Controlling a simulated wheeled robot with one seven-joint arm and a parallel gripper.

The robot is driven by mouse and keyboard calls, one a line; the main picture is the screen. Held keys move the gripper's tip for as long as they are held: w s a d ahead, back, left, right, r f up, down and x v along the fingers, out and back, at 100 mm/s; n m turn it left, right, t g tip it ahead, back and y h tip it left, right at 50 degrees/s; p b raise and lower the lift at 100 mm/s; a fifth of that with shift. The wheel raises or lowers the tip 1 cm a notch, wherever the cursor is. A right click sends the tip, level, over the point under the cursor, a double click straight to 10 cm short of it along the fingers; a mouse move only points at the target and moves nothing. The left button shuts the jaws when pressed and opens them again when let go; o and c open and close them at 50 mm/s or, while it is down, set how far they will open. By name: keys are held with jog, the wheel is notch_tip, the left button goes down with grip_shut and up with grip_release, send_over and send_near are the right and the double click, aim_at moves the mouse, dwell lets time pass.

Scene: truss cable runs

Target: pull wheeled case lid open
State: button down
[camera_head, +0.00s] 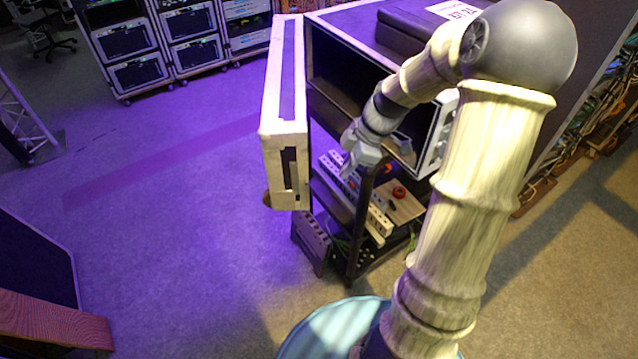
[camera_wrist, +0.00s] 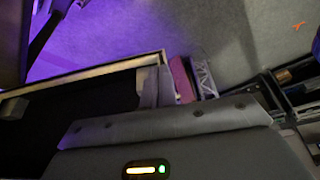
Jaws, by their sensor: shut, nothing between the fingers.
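The wheeled case (camera_head: 352,22) stands at the top middle of the head view, with a purple-lit top and a dark open front. Its lid (camera_head: 284,120) is a tall pale-edged panel at the left, swung out from the case front, with a dark slot in its near end. A wide gap lies between the lid's near end and the case. My gripper (camera_head: 352,163) is shut and empty in front of the opening, right of the lid and apart from it. In the wrist view its fingers (camera_wrist: 157,88) are together beside a pale-edged dark opening (camera_wrist: 95,70).
A cart (camera_head: 348,232) with power strips and small parts stands below my gripper, close to the lid. A black box (camera_head: 405,30) lies on the case. Racks (camera_head: 165,45) stand at the back left. Floor (camera_head: 165,200) left of the lid is clear.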

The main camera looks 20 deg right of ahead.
jog(key=w+a+f+p, duration=0.1)
jog(key=a+f+p, duration=0.3)
jog(key=a+f, duration=0.2)
jog(key=shift+w+a+f, duration=0.15)
jog(key=shift+w+f, duration=0.05)
jog(key=shift+w, duration=0.05)
jog(key=shift+a, duration=0.1)
